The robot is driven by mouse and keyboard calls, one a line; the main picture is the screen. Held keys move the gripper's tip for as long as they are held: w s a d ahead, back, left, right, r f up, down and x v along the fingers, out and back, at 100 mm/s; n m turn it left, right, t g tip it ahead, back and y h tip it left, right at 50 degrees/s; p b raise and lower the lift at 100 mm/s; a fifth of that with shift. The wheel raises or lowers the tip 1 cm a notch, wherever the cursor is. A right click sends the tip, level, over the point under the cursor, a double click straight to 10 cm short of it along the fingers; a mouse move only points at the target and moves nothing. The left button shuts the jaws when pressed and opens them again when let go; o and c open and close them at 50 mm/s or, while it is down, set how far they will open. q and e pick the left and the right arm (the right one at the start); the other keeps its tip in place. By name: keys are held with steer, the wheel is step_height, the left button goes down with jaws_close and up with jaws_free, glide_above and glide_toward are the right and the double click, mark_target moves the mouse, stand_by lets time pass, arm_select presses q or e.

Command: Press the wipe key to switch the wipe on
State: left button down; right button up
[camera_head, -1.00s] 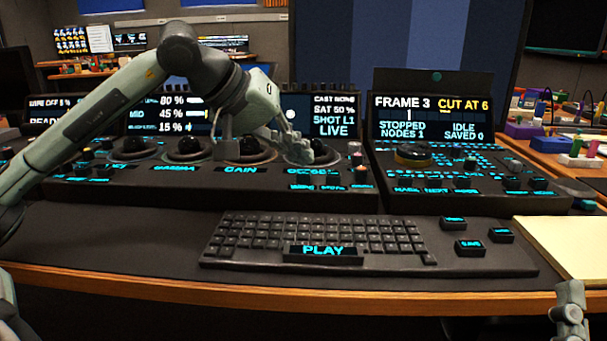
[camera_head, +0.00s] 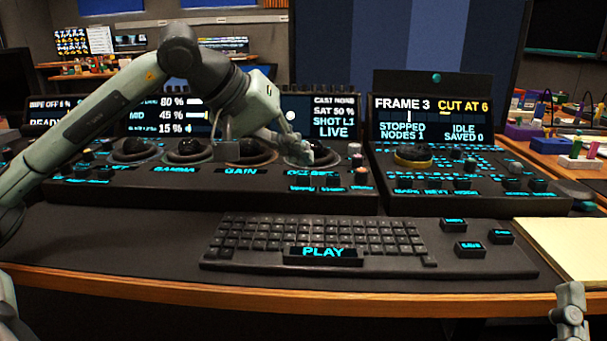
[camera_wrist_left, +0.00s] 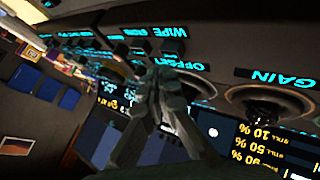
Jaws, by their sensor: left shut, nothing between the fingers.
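The wipe key (camera_wrist_left: 172,47) is a small dark key beside the upright-lit WIPE label in the left wrist view, where the lettering appears inverted. In the head view the small lit labels (camera_head: 302,188) lie in front of the offset ring, too small to read surely. My left gripper (camera_head: 302,155) is shut and empty, pointing down over the offset ring (camera_head: 318,163). In the wrist view its fingers (camera_wrist_left: 158,70) cover part of the panel near the key; contact cannot be told. The left screen (camera_head: 50,104) seems to read WIPE OFF. My right gripper (camera_head: 570,305) is at the lower right.
Trackballs (camera_head: 245,148) in rings line the panel left of my left gripper. Small knobs (camera_head: 356,160) stand just right of it. A keyboard (camera_head: 390,238) with a PLAY key (camera_head: 323,252) lies in front. A second panel (camera_head: 440,200) is at right.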

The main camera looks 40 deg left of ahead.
mark_target(299, 176)
arm_select(q)
steer(key=shift+f+b, duration=0.4)
steer(key=shift+b, duration=0.1)
steer(key=shift+f+b, duration=0.6)
stand_by(0.7)
stand_by(0.4)
steer(key=shift+r+p, duration=0.9)
steer(key=shift+r, duration=0.05)
steer(key=shift+r, duration=0.1)
step_height(299, 176, up, 5)
steer(key=p, duration=0.5)
